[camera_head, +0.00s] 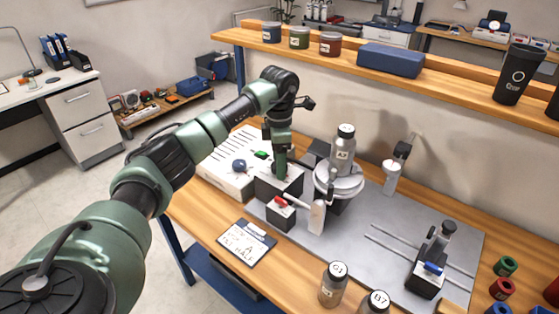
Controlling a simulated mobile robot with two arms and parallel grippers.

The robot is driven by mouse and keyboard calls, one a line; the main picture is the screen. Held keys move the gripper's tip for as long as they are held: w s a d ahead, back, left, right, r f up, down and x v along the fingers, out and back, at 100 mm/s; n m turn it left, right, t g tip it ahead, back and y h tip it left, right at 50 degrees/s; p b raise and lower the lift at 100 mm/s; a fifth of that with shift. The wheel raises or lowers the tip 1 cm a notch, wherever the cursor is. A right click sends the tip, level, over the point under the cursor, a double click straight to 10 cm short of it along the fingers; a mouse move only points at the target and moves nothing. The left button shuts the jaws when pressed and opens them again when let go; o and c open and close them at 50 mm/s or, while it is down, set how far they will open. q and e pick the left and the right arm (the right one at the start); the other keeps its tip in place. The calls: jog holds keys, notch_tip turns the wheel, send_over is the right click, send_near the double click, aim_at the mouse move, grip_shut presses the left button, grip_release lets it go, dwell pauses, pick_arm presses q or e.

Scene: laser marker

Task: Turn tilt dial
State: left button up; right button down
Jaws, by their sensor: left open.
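My left gripper (280,166) points down at a dark box (267,187) beside the tilting stage, and its fingertips are hard to make out against the box. The gripper is open. The round grey stage (347,193) stands just right of it with a capped bottle (342,152) on top. A blue knob (239,166) sits on the white control box (221,177) left of the gripper. No part is clearly marked as the tilt dial, and the gripper may hide it. My right gripper is not in view.
A red-topped dark block (281,213) and a white upright piece stand in front of the stage. A clamp fixture (431,264) is at the right of the grey plate (385,245). Two labelled bottles stand at the front. A shelf (400,75) runs behind.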

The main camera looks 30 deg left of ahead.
pick_arm(q)
jog(key=shift+f, duration=0.1)
jog(key=c, duration=1.2)
jog(key=shift+c, duration=1)
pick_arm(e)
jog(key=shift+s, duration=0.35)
